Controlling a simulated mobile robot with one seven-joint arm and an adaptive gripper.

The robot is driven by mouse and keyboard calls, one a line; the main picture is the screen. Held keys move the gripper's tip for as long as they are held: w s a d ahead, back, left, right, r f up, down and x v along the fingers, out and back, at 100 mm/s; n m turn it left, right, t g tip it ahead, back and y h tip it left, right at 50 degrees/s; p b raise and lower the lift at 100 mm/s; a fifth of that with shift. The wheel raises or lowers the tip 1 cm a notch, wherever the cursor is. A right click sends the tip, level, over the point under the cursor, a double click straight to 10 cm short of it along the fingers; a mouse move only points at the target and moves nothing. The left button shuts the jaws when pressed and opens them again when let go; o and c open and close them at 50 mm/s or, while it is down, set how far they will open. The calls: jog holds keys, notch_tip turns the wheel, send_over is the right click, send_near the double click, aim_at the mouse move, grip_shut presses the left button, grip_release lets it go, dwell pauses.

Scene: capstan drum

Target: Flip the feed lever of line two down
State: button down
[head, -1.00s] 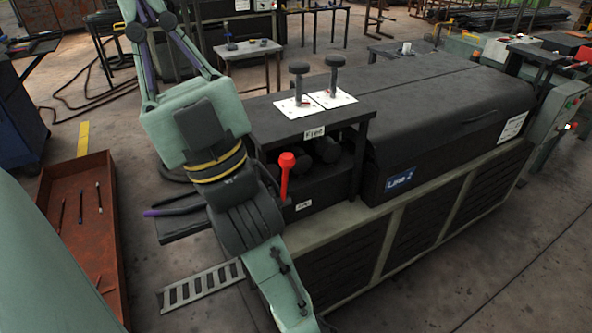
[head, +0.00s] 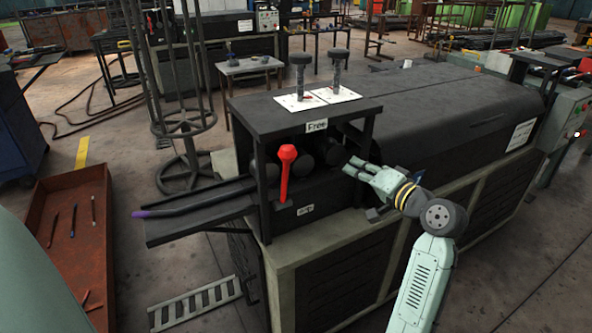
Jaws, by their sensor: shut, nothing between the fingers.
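The red lever (head: 286,172) stands upright on the front of the dark feed unit, its knob at the top. A label reading "Free" (head: 316,125) is above it, and a second small label (head: 305,209), too small to read surely, is below. My gripper (head: 345,160) is shut and empty, to the right of the lever and apart from it, by the unit's right post. Its fingertips are small and dark against the dark machine. My arm hides most of the blue line sign (head: 419,175) on the machine's front.
Two knobbed posts (head: 300,75) stand on white plates on the unit's top shelf (head: 255,115). Dark rollers (head: 328,152) sit behind the lever. A purple-tipped rod (head: 165,211) lies on the left feed table. A rusty tray (head: 105,240) is at the left.

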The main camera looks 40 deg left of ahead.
aim_at(286, 180)
jog(key=s+a+r+n+g+y, duration=0.1)
jog(key=s+r+n+g+y, duration=0.1)
jog(key=s+g, duration=0.6)
jog(key=r+g, duration=0.1)
jog(key=g, duration=0.2)
jog(key=shift+a+r+y, duration=0.2)
jog(key=shift+r+y, duration=0.2)
jog(key=shift+a, duration=0.1)
jog(key=p+x, duration=0.2)
jog(key=x, duration=0.8)
jog(key=shift+s+d+f+p, duration=0.2)
jog(key=shift+s+d, duration=0.4)
jog(key=shift+d, duration=0.3)
jog(key=shift+s+d+f+p, duration=0.2)
jog(key=shift+s+d, duration=0.4)
jog(key=shift+d, duration=0.3)
jog(key=shift+f+b, duration=0.1)
jog(key=shift+b, duration=0.2)
